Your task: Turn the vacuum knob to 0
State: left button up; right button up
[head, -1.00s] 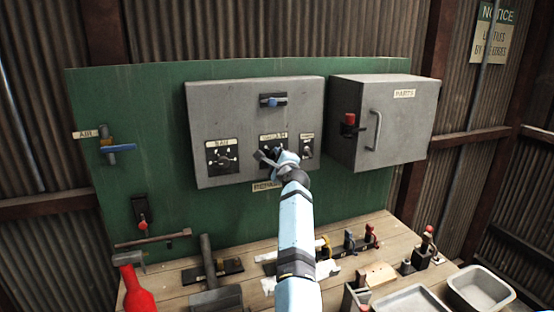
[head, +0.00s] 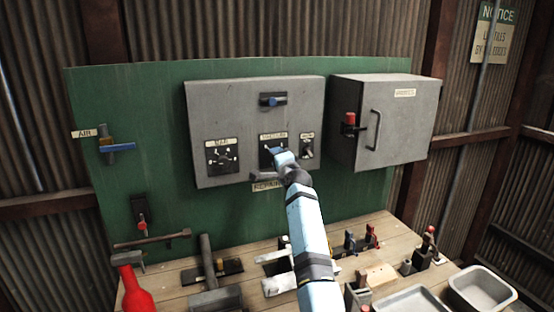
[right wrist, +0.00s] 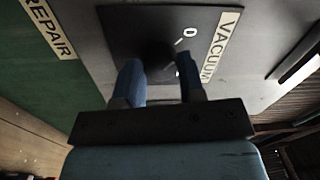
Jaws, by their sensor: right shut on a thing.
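The grey control box (head: 235,110) is on a green board and carries a row of dark dial plates. The middle plate (head: 266,160) is the vacuum dial; in the right wrist view its dark plate (right wrist: 125,22) bears the label VACUUM (right wrist: 222,46) and a white 0 (right wrist: 190,32). The vacuum knob (right wrist: 154,53) is a dark shape between the blue fingers of my right gripper (right wrist: 160,75), which is shut on it. In the head view my right gripper (head: 279,153) covers most of this dial, so the knob's pointing direction is hidden. My left gripper is out of view.
Another dial (head: 223,156) is to the left and a smaller one (head: 307,146) close on the right. A blue-handled switch (head: 273,100) is above. A grey cabinet (head: 385,120) juts out at right. Tools and a tray (head: 478,288) crowd the bench below.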

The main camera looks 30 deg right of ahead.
jog(key=shift+d+r, duration=0.15)
jog(key=shift+r, duration=0.3)
jog(key=o, duration=0.9)
jog(key=shift+f, duration=0.3)
jog(key=b+v, duration=0.3)
jog(key=v, duration=1)
jog(key=shift+s, duration=0.4)
